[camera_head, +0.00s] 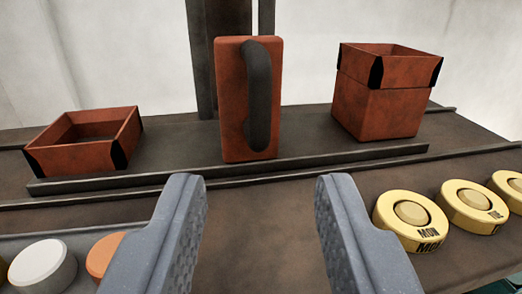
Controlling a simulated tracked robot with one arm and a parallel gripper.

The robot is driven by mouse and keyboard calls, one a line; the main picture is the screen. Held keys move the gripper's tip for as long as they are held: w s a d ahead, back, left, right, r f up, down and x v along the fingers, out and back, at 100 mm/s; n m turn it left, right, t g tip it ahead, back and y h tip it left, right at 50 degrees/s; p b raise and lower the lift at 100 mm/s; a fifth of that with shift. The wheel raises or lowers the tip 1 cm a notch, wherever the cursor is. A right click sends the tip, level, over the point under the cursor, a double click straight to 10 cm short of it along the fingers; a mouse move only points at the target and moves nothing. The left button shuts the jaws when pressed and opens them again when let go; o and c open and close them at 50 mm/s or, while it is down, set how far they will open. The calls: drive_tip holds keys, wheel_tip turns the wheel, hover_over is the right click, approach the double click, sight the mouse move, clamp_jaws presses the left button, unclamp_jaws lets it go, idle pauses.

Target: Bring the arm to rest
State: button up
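My gripper (260,200) is in the lower middle of the view, its two grey fingers wide apart with nothing between them. Beyond it stands an upright rust-red block (234,100) with a black curved handle (259,95) on its front. The fingertips appear short of this block and do not touch it. The rest of my arm is not in view.
A low open red box (90,155) sits at the left, and a taller red box (378,112) at the right, on a dark ledge (190,160). Several yellow round pieces (412,220) lie at the right. A white knob (42,265) and an orange knob (102,254) are at lower left. A dark post (205,60) rises behind.

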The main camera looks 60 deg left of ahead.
drive_tip(key=w+d+r+t+h, duration=0.4)
drive_tip(key=w+d+r+h, duration=0.2)
drive_tip(key=w+r, duration=0.5)
drive_tip(key=w+d+r+m+t+h, duration=0.1)
drive_tip(key=w+d+r+h, duration=0.15)
drive_tip(key=r, duration=0.35)
drive_tip(key=w+d+r+m+t+h, duration=0.1)
drive_tip(key=d+r+h, duration=0.15)
drive_tip(key=r, duration=0.35)
drive_tip(key=w+d+r+m+t+h, duration=0.1)
drive_tip(key=d+r+t, duration=0.15)
drive_tip(key=r, duration=0.35)
drive_tip(key=s+d+r+m+h, duration=0.2)
drive_tip(key=s+r+m, duration=0.15)
drive_tip(key=r, duration=0.45)
drive_tip(key=s+d+r+m+h, duration=0.2)
drive_tip(key=s+r+m+h, duration=0.15)
drive_tip(key=r, duration=0.45)
drive_tip(key=s+a+r+m+g+y, duration=0.1)
drive_tip(key=s+a+r+g+y, duration=0.1)
drive_tip(key=s+r, duration=0.7)
drive_tip(key=s, duration=0.6)
drive_tip(key=shift+a+r+m, duration=0.15)
drive_tip(key=shift+a+m, duration=0.25)
